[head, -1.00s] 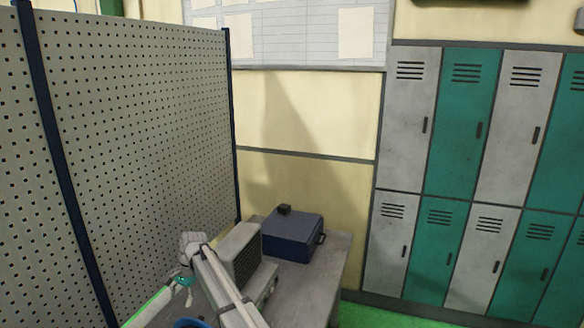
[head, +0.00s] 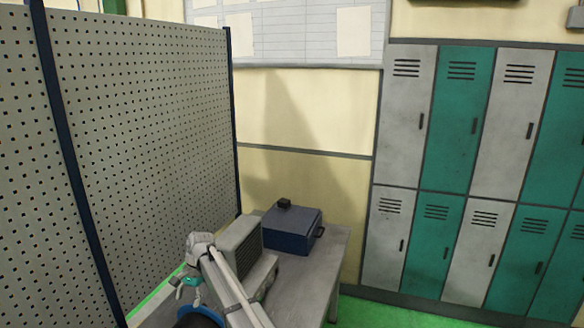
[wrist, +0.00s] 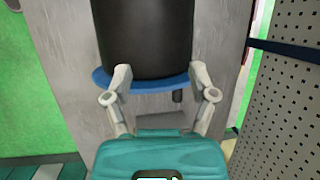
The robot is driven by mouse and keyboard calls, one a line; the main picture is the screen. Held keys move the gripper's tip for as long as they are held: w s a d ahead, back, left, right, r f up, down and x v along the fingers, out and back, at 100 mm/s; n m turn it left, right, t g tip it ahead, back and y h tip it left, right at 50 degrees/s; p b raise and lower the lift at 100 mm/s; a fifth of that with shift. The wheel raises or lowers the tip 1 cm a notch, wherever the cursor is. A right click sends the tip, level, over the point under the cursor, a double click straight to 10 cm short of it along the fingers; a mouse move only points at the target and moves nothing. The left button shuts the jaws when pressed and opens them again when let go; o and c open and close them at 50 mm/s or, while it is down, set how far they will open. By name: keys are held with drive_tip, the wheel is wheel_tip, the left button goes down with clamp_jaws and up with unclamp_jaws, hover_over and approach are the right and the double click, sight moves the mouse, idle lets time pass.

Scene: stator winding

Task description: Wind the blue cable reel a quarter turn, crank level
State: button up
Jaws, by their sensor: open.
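The cable reel shows in the wrist view as a black drum (wrist: 145,40) with a blue flange (wrist: 150,83). In the head view the reel (head: 212,311) is cut off by the bottom edge and partly behind my arm. My gripper (head: 190,297) hangs just left of it there.
A grey workbench (head: 312,280) carries a blue case (head: 290,238) and a grey boxy machine (head: 240,238) behind my arm. A perforated panel (head: 150,150) stands close on the left. Lockers (head: 400,130) line the right wall, with green floor (head: 375,312) before them.

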drive_tip(key=s+d+f+n+t+h+b, duration=0.1)
drive_tip(key=s+d+f+b, duration=0.5)
drive_tip(key=d, duration=1)
drive_tip(key=s+d+f+n+t+h+b, duration=0.1)
drive_tip(key=s+d+f+b, duration=0.5)
drive_tip(key=d, duration=1.1)
drive_tip(key=s+d+f+n+t+h+b, duration=0.1)
drive_tip(key=s+d+f+b, duration=0.4)
drive_tip(key=d, duration=1.1)
wheel_tip(320, 180, down, 6)
drive_tip(key=b, duration=0.3)
drive_tip(key=shift+s+d+r+b, duration=0.2)
drive_tip(key=shift+s+d+b, duration=0.2)
